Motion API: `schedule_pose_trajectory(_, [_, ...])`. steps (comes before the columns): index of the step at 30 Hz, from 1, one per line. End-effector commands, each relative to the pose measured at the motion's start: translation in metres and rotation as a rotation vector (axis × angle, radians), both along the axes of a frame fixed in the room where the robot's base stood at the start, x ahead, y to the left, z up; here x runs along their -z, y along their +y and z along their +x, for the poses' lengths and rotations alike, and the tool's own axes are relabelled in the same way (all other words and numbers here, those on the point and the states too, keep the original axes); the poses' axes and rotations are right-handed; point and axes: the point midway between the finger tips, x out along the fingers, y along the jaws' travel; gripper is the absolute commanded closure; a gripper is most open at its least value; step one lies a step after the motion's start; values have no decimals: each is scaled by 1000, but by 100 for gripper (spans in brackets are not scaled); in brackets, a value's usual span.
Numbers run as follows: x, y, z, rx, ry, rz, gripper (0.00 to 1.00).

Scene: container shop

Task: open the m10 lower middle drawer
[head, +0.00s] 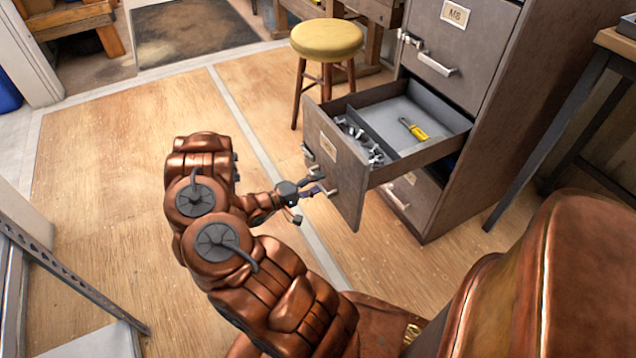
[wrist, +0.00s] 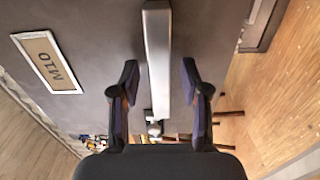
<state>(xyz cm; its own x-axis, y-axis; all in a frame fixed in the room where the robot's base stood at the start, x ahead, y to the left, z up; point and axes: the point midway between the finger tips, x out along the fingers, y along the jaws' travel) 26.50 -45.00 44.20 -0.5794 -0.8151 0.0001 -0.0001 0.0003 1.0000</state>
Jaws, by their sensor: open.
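The M10 drawer (head: 340,178) is pulled well out of the grey cabinet, and its inside shows in the head view. Its M10 label (wrist: 47,63) is readable in the wrist view. The bar handle (wrist: 157,50) on its front runs between my fingers. My gripper (head: 316,182) is open at the drawer front. In the wrist view its two fingertips (wrist: 160,76) stand on either side of the handle, with a visible gap on both sides. Inside the drawer lie a yellow-handled screwdriver (head: 413,129) and several metal parts (head: 360,138).
A closed drawer (head: 470,40) sits above, and another drawer (head: 415,195) shows below. A stool with a yellow seat (head: 326,38) stands behind the open drawer. A dark-legged table (head: 560,130) is at the right. The wooden floor (head: 110,160) at the left is clear.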

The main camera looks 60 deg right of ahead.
Motion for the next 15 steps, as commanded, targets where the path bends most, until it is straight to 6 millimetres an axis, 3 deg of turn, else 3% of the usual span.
schedule_pose_trajectory(15, [0,61,44,-5,-1,-1,54])
